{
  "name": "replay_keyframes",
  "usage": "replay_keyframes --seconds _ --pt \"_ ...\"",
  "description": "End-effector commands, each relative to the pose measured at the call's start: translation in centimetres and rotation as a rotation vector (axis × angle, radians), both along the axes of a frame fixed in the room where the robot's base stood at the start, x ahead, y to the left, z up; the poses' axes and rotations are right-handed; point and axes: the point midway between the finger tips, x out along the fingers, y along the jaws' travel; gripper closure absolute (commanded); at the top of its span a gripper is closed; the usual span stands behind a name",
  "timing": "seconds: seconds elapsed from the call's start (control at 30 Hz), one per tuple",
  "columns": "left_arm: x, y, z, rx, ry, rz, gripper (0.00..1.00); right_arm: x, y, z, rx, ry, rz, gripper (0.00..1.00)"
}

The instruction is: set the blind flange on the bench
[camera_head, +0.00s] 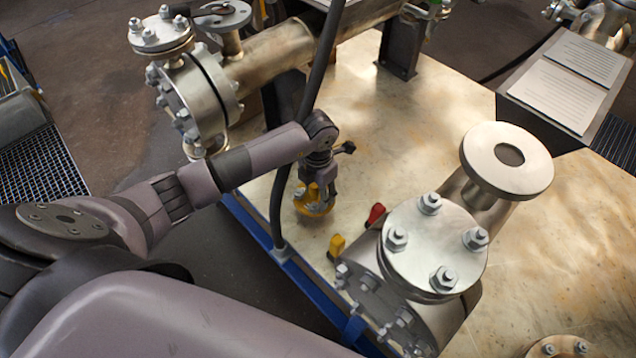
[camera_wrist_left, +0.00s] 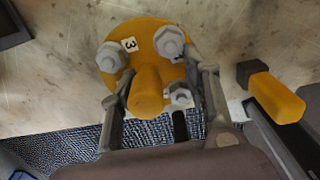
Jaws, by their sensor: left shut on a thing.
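The blind flange (camera_head: 311,207) is a yellow disc with a central boss. In the left wrist view the flange (camera_wrist_left: 148,92) carries a label "3" and several bolts with grey heads. My left gripper (camera_head: 318,191) is above it in the head view, and its fingers are shut on the flange's boss. In the left wrist view one finger shows on each side of the boss. The flange is over the pale, stained bench (camera_head: 369,125) near its left edge. I cannot tell whether its underside touches the surface. My right gripper does not show.
A black hose (camera_head: 292,150) runs down close beside the flange. A yellow-handled item (camera_head: 337,244) and a red-handled item (camera_head: 375,214) are to its right. A flanged vessel (camera_head: 435,247) stands at the right. Another flanged pipe (camera_head: 270,55) is behind.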

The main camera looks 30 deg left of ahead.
Motion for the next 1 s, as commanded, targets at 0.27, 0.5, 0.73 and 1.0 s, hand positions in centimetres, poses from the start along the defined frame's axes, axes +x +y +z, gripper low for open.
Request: replay_keyframes --seconds 0.27,0.5,0.73,1.0 --pt "0.1 -0.1 -3.1 -0.002 -0.002 0.001 0.90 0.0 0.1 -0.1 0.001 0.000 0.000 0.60" --pt "0.2 0.0 -4.1 -0.001 -0.005 0.000 0.90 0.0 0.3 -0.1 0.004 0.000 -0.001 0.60" --pt "0.0 0.0 -4.4 0.001 0.000 0.000 0.56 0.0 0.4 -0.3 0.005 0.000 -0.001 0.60" --pt "0.0 0.0 -4.4 0.001 0.000 0.000 0.38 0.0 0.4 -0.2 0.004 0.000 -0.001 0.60"
